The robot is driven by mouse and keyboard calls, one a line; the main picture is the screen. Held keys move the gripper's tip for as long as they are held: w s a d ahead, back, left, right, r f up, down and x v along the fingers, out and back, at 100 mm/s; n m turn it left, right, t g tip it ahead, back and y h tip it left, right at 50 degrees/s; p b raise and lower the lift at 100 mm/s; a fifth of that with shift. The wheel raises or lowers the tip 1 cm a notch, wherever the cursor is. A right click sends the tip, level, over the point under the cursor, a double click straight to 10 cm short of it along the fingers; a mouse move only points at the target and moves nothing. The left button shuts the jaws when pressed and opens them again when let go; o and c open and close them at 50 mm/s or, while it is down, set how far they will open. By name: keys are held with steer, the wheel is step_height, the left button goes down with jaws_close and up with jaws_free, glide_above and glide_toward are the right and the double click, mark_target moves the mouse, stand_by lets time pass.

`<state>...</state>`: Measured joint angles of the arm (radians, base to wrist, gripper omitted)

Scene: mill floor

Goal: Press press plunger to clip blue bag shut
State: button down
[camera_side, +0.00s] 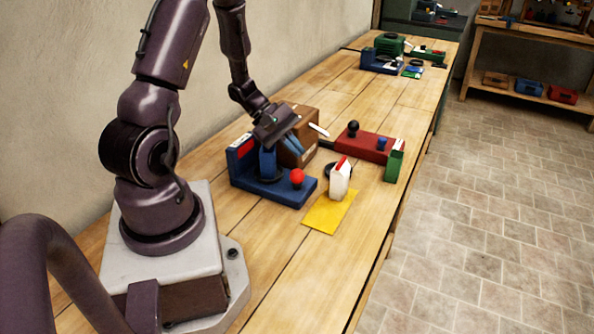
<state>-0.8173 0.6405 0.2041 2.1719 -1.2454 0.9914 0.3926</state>
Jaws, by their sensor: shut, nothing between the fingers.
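A blue press-like fixture (300,196) stands on the bench beside my arm, with an upright back plate and a red ball knob (297,177) at its front right. An upright blue piece (267,163) stands on it, perhaps the blue bag; its blue matches the fixture, so I cannot be sure. My gripper (295,144) is shut and empty, tilted down to the right, above and behind the fixture and in front of a brown box. I cannot tell whether it touches anything. Which part is the plunger is not clear. My gripper's wrist hides part of the fixture's top.
The brown box (311,125) stands behind my gripper. A white bag (340,181) with a red top stands by a yellow mat (325,214). The front bench is clear.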

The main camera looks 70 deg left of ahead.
mark_target(298, 174)
steer(key=shift+f, duration=1.3)
steer(key=shift+f, duration=0.1)
stand_by(1.0)
steer(key=shift+f, duration=0.3)
steer(key=shift+f, duration=0.1)
stand_by(0.4)
steer(key=shift+s+f, duration=0.25)
steer(key=shift+f, duration=0.95)
stand_by(0.9)
steer(key=shift+r, duration=0.1)
steer(key=shift+s+r, duration=0.1)
steer(key=shift+r, duration=1.2)
